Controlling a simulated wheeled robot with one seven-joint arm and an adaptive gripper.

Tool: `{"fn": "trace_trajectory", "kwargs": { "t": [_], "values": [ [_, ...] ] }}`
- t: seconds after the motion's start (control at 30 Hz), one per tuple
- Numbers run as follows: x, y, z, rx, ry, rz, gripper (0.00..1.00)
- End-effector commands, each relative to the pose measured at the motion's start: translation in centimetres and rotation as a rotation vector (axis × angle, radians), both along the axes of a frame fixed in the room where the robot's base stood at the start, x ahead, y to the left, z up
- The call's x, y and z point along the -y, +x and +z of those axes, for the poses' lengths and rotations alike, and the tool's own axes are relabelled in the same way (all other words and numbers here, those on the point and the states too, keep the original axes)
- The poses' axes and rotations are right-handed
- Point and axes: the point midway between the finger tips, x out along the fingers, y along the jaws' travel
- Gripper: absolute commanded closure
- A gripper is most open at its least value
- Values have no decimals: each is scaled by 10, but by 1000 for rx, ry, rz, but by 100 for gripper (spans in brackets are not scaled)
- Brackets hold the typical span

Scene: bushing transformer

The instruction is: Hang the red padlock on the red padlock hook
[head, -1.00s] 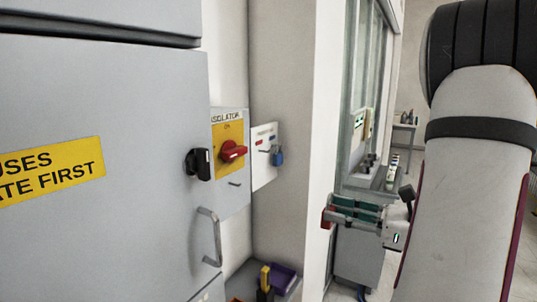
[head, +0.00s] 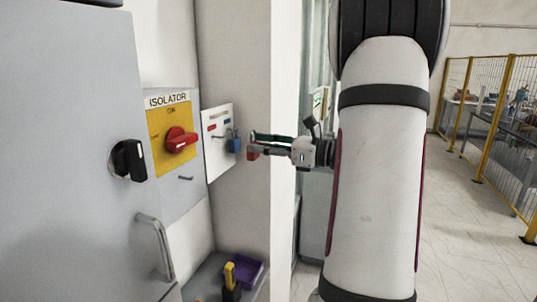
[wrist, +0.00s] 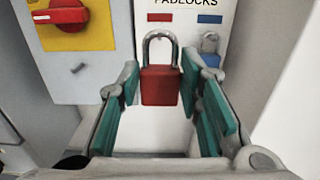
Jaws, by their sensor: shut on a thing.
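The red padlock (wrist: 160,86) is held upright between the fingertips of my gripper (head: 254,146), its grey shackle up. In the head view, its red body (head: 252,154) shows at the fingertips, just right of the white padlock board (head: 219,165). The board carries a red label (wrist: 160,17) and a blue label (wrist: 209,19). In the wrist view the shackle stands below the red label. The red padlock hook is not clear there; it may be behind the shackle. The blue padlock (head: 235,145) hangs on the board, left of my fingertips in the head view.
A yellow isolator panel with a red rotary switch (head: 180,140) is left of the board. A grey cabinet with a black knob (head: 128,160) and handle (head: 155,247) stands nearer. A shelf below holds a purple bin (head: 247,270). A wall edge (head: 284,110) is on the right.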

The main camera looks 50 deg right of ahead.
Motion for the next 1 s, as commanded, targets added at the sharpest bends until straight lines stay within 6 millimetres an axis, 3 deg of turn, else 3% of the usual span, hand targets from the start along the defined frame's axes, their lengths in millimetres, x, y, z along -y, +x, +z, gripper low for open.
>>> {"fn": "trace_trajectory", "kwargs": {
  "t": [1.0],
  "values": [
    [-18,51,-6,1,-1,1,97]
  ]
}}
